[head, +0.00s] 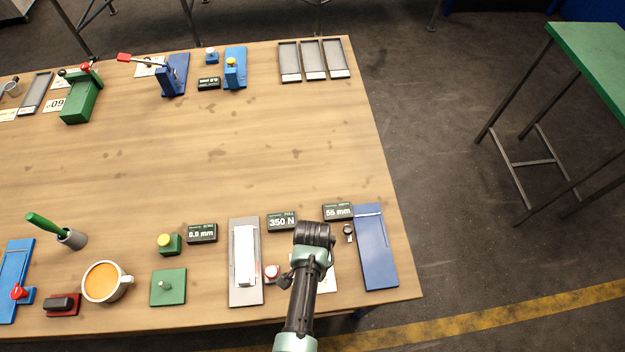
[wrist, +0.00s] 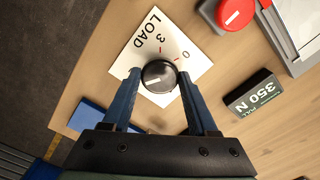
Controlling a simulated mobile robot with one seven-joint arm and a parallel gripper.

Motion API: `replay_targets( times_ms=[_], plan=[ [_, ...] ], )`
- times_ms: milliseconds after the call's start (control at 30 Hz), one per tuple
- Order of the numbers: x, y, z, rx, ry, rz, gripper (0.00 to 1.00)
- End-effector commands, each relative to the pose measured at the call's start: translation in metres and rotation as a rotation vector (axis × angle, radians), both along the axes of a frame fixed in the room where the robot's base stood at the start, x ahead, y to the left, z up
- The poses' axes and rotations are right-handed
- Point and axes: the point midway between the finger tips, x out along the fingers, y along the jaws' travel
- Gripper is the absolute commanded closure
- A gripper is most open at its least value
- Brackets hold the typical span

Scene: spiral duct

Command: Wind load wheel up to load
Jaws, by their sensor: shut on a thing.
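The load wheel (wrist: 159,77) is a round black knob on a white card (wrist: 150,48) marked LOAD, with red ticks by a 0 and a 3. A pale line shows on the knob's top. My gripper (wrist: 158,83) has one blue finger on each side of the knob and is shut on it. In the head view my arm (head: 302,290) reaches over the card (head: 327,281) and hides the wheel. The pull display (head: 281,221) reads 350 N; it also shows in the wrist view (wrist: 254,95).
A red button (head: 272,272) and a grey fixture with a white bar (head: 244,256) stand left of my arm. A blue plate (head: 376,250) lies to its right, near the table's edge. A display (head: 338,211) reads 55 mm. The table's middle is clear.

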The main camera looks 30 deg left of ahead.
Motion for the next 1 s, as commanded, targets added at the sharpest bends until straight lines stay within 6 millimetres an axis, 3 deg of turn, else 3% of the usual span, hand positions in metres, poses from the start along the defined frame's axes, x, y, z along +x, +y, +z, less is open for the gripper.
replay_targets(
  times_ms=[1000],
  plan=[
    [0.0005,0.0004,0.0006,0.001,-0.001,-0.966,0.96]
  ],
)
